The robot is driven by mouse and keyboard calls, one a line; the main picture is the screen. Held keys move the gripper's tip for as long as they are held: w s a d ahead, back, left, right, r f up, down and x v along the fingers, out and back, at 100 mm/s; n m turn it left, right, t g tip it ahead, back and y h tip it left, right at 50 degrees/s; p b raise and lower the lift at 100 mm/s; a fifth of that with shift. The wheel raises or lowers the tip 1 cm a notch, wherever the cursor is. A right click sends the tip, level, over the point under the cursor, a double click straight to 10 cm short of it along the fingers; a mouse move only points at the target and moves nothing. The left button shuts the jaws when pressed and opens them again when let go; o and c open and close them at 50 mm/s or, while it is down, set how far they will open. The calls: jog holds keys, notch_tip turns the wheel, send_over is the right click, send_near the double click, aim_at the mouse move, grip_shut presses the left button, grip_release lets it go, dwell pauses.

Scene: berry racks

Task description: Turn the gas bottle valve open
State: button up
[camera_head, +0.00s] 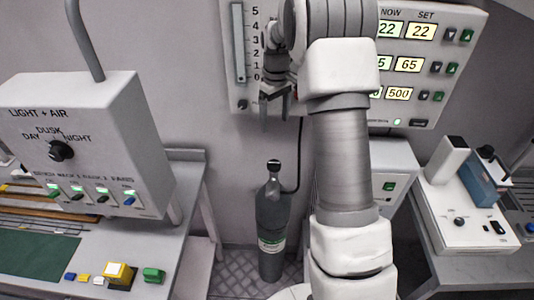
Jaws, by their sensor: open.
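The gas bottle (272,222) is a dark grey-green cylinder with a pale label. It stands upright on the floor in the middle of the head view. Its valve (274,166) is a black knob on top, and a dark hose runs from it up the wall. My gripper (275,115) is above the bottle and points down, in front of the wall panel. Its fingers are apart and nothing shows between them. It is clear of the valve. My arm covers the area right of the bottle.
A wall panel (468,62) with displays and a scale hangs behind my arm. A "LIGHT + AIR" box (100,100) stands over the left bench (185,240), which bears small coloured blocks. A white device (470,215) sits on the right bench. Floor shows around the bottle.

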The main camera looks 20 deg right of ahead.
aim_at(274, 164)
notch_tip(274, 164, down, 18)
jog(key=shift+r+p, duration=0.2)
jog(key=shift+p, duration=0.95)
jog(key=c, duration=1.4)
